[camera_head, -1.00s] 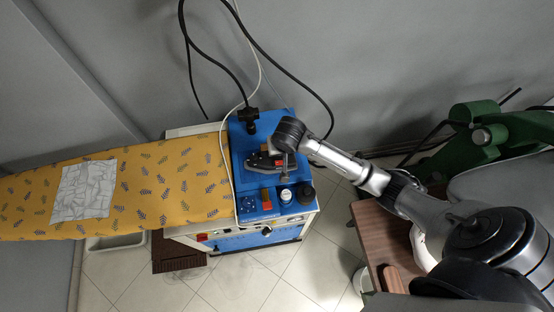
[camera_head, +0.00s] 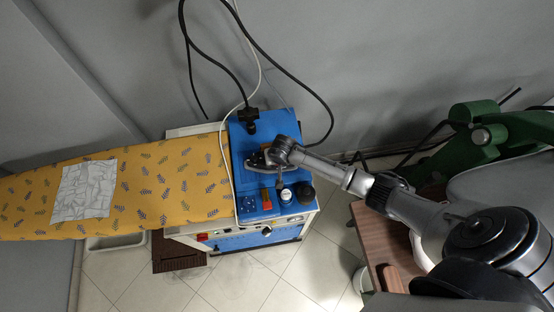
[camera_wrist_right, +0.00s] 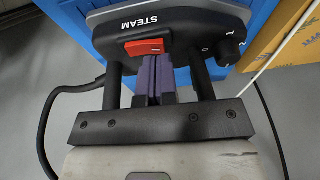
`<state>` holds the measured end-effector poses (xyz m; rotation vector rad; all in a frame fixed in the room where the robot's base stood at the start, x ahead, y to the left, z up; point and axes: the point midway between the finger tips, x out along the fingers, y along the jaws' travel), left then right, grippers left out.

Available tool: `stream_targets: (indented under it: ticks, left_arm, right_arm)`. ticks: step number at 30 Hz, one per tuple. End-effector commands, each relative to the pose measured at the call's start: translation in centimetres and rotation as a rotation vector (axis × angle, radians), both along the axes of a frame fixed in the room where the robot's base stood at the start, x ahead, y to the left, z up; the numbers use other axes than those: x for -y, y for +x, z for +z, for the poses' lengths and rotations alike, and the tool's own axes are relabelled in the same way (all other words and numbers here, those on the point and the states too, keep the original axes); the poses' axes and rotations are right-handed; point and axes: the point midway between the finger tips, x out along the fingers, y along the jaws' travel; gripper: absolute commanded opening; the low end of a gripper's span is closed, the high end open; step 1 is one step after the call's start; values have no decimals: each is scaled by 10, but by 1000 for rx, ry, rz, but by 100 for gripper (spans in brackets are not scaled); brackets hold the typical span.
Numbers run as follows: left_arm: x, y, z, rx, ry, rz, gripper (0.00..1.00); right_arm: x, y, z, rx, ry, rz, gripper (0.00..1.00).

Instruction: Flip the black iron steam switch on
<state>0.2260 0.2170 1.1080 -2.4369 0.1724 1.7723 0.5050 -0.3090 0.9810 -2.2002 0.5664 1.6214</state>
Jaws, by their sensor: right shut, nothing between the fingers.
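The black iron (camera_head: 256,161) rests on the blue top of the pressing unit in the head view. In the right wrist view its dark body (camera_wrist_right: 180,38) bears the word STEAM, a red switch (camera_wrist_right: 145,47) below that word and a black knob (camera_wrist_right: 231,33) to the right. My right gripper (camera_wrist_right: 153,58) is shut and empty. Its fingertips are right at the lower edge of the red switch; I cannot tell whether they touch it. In the head view my right wrist hides part of the iron. My left gripper is not in view.
A yellow ironing board (camera_head: 140,195) with a grey-white cloth (camera_head: 84,190) lies to the left. Black cables hang behind the unit.

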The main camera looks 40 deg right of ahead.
Motion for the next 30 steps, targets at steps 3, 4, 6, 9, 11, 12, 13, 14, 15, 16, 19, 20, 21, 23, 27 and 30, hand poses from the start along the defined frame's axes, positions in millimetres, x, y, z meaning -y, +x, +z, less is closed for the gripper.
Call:
stream_targets:
  ticks: [3,4,6,9,11,12,13,14,15,16,19,20,21,23,27,30]
  left_arm:
    - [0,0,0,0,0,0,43]
    - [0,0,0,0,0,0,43]
    - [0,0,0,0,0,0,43]
    - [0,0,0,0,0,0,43]
    - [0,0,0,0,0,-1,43]
    - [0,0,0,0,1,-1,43]
    - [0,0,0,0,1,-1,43]
    - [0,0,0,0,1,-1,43]
    - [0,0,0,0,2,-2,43]
    - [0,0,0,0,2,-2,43]
    - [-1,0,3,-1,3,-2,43]
    - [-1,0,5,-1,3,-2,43]
    - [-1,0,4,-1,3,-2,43]
    - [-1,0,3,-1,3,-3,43]
    - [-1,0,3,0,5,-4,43]
    - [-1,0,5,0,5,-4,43]
  right_arm:
    - [-1,0,-6,0,0,0,0]
    - [-1,0,-7,0,0,0,0]
    - [-1,0,-9,0,-1,0,0]
    - [-1,0,-10,0,-1,0,0]
    - [-1,0,-10,0,-1,0,0]
    - [-1,0,-10,0,-1,0,0]
    - [-1,0,-10,0,-1,0,0]
    - [-1,0,-10,0,-1,0,0]
    - [-1,0,-9,0,-1,0,0]
    - [-1,0,-9,0,-1,0,0]
    - [-2,1,-10,-10,-14,-1,0]
    - [-3,1,-11,-16,-25,-1,0]
    - [-2,1,-13,-22,-32,-2,0]
    - [-2,1,-14,-20,-31,-2,0]
    - [-2,1,-14,-20,-31,-2,0]
    - [-1,0,-13,-20,-31,-2,0]
